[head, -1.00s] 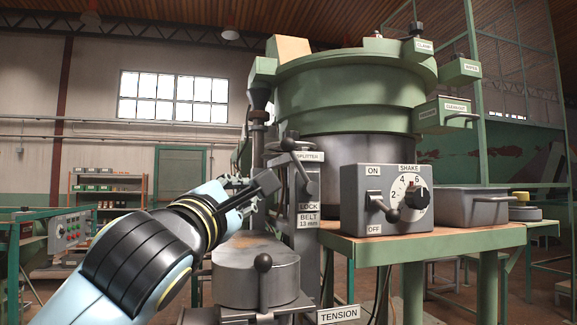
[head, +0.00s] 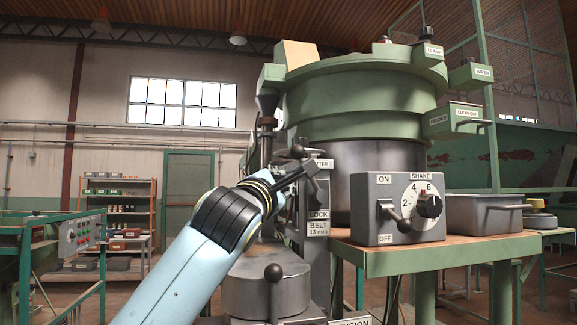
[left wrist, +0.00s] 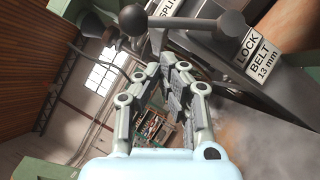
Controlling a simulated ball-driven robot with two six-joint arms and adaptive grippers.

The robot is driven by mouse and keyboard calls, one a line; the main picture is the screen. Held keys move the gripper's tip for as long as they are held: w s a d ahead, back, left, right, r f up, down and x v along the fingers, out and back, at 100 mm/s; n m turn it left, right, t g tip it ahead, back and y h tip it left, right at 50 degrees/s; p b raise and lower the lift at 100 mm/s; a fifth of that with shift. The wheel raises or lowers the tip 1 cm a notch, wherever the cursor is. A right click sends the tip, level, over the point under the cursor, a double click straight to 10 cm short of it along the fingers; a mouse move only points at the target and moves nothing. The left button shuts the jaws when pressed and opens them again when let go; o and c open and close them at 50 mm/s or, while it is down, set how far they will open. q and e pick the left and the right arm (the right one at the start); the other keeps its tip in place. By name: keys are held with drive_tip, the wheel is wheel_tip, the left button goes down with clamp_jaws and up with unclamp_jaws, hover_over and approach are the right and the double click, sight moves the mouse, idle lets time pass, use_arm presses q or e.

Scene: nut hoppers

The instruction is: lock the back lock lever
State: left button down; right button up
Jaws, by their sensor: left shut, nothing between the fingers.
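A lever with a dark ball knob (head: 297,151) stands on the grey upright between the SPLITTER and LOCK labels. In the left wrist view the same kind of ball (left wrist: 133,18) sits on a bright rod, which runs right to a dark rounded end near the LOCK label (left wrist: 246,46). I cannot tell for sure whether this is the back lock lever. My left gripper (left wrist: 173,68) is shut and empty, just below the rod in that view. In the head view my left gripper (head: 296,187) is beside the upright and partly hides it. My right gripper is not in view.
A grey SHAKE box (head: 365,210) with a switch and dial stands on the table (head: 430,258) to the right. A grey drum (head: 262,283) with a ball-knobbed lever (head: 273,272) lies below my gripper. The green bowl (head: 355,95) overhangs above.

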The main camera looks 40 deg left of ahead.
sight(299, 162)
use_arm(q)
drive_tip(key=shift+w+d+r+p, duration=0.35)
drive_tip(key=shift+w+d+r, duration=0.2)
drive_tip(key=shift+w, duration=0.25)
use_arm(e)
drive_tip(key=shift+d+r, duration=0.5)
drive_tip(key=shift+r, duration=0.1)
use_arm(q)
drive_tip(key=m+p, duration=0.1)
drive_tip(key=p, duration=0.1)
drive_tip(key=r+m+g+h+p, duration=0.1)
drive_tip(key=p, duration=0.2)
drive_tip(key=r+m+p, duration=0.1)
drive_tip(key=m+p, duration=0.1)
drive_tip(key=p, duration=0.1)
drive_tip(key=shift+w+d+r+g+h, duration=0.15)
drive_tip(key=shift+w+d+g+h, duration=0.15)
drive_tip(key=shift+w+d+h, duration=0.1)
drive_tip(key=shift+w+f+m+p, duration=0.1)
drive_tip(key=shift+f+m+p, duration=0.2)
drive_tip(key=shift+m+p, duration=0.1)
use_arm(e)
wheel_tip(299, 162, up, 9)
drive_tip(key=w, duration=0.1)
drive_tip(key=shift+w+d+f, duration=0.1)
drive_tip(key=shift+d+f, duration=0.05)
use_arm(q)
drive_tip(key=shift+f, duration=0.1)
